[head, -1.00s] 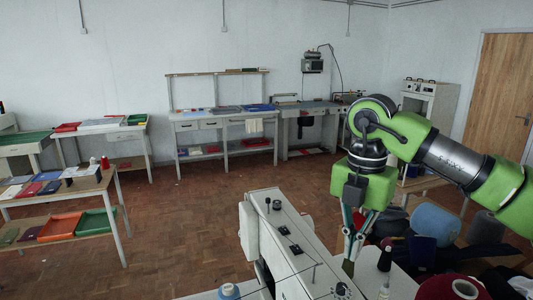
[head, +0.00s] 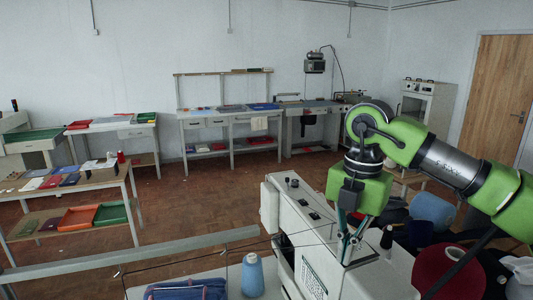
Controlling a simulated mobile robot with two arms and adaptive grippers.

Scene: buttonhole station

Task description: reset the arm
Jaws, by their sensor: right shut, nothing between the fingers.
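My right arm, green and grey, comes in from the right. Its gripper (head: 347,256) points down with its fingers together and nothing between them. It hangs over or beside the right end of the white sewing machine (head: 296,212); I cannot tell whether the tips touch it. My left gripper is not in view.
A blue thread cone (head: 252,276) and folded blue cloth (head: 187,290) are on the near worktop. A grey rail (head: 130,258) crosses at left. A red spool (head: 440,268) and other cones crowd below my right arm. Benches line the wall; the brown floor (head: 200,205) between is open.

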